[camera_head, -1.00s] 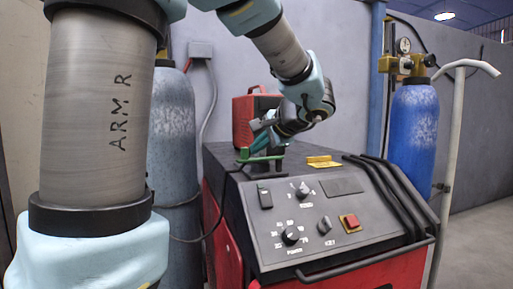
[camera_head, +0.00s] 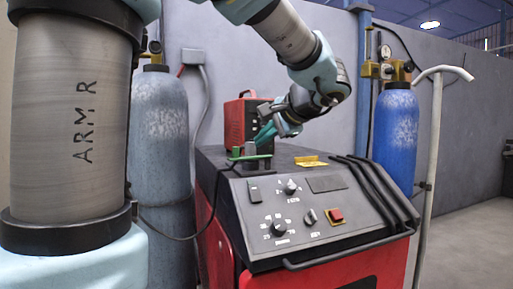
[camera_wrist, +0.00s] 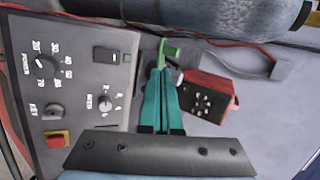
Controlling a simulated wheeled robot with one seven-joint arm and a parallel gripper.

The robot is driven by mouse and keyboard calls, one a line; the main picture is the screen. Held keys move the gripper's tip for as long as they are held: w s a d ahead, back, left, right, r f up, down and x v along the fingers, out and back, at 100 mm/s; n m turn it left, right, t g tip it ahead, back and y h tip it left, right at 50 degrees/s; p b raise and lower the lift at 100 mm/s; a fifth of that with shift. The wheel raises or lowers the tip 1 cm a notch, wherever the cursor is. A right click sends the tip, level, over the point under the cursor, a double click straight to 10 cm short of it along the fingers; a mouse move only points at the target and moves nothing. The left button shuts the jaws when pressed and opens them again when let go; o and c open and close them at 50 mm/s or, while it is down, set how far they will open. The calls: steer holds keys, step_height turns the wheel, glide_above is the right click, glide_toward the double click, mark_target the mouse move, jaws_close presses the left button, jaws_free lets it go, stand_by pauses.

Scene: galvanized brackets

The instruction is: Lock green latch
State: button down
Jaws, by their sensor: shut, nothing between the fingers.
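The green latch (camera_head: 249,157) sits on the back left top of the dark-topped red machine (camera_head: 310,215), beside a grey upright post. In the wrist view the green latch (camera_wrist: 169,52) is just beyond my fingertips. My gripper (camera_head: 263,138) is above and close to the latch in the head view. Its two teal fingers are shut together with nothing between them, pointing at the latch in the wrist view (camera_wrist: 161,70). I cannot tell whether the fingertips touch the latch, and its locked state is not clear.
A red box (camera_head: 240,122) stands behind the latch, close to my gripper; it also shows in the wrist view (camera_wrist: 207,96). A yellow latch-like piece (camera_head: 311,162) lies to the right. Gas cylinders stand left (camera_head: 158,140) and right (camera_head: 395,135). The control panel (camera_head: 295,212) slopes in front.

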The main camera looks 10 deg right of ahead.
steer(key=shift+b+v, duration=0.3)
steer(key=shift+v, duration=2.1)
steer(key=shift+s+a, duration=0.1)
steer(key=shift+a, duration=0.1)
